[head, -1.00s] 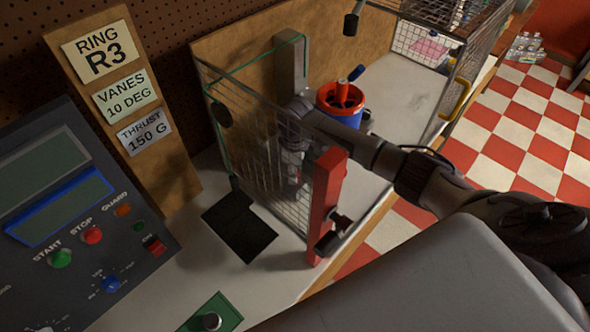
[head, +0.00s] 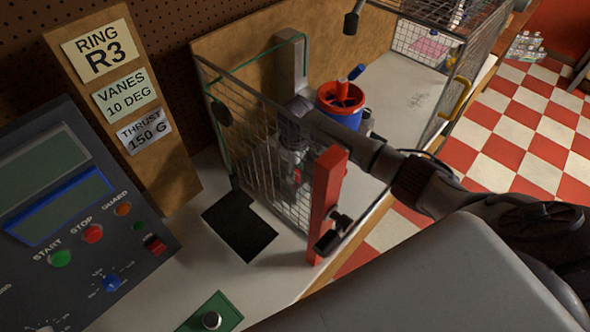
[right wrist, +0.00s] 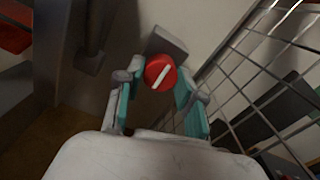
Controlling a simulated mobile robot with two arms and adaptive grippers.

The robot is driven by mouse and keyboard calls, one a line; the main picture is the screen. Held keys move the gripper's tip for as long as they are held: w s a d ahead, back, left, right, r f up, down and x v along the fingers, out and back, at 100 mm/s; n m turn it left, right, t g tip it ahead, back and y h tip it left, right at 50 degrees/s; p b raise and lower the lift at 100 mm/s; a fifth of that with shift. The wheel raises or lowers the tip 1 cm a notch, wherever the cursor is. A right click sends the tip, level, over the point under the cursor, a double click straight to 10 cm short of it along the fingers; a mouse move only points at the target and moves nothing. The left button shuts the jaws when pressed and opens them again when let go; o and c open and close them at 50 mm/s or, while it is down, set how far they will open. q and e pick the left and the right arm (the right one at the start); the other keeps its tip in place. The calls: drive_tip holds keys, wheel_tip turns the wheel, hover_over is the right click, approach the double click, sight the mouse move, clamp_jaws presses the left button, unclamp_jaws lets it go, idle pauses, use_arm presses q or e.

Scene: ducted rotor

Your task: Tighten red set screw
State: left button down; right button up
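The red set screw (right wrist: 161,72) shows in the right wrist view as a round red head with a white slanted bar, in front of a grey block (right wrist: 165,43). My right gripper (right wrist: 158,88) has its two teal-padded fingers on either side of the screw head, with a gap visible beside it; I see no firm contact. In the head view my right gripper (head: 292,162) points down inside the wire guard (head: 250,140), partly hidden by the mesh. The screw cannot be made out clearly there. My left gripper is not in view.
A red post (head: 326,200) with a dark knob stands at the guard's front corner, close to my right arm. A blue tub with a red rim (head: 340,98) holds tools behind the arm. A control panel (head: 70,200) and a label board (head: 125,110) stand at left.

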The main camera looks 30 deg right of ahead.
drive_tip(key=o, duration=0.4)
drive_tip(key=shift+c, duration=0.2)
wheel_tip(320, 180, up, 12)
idle(0.7)
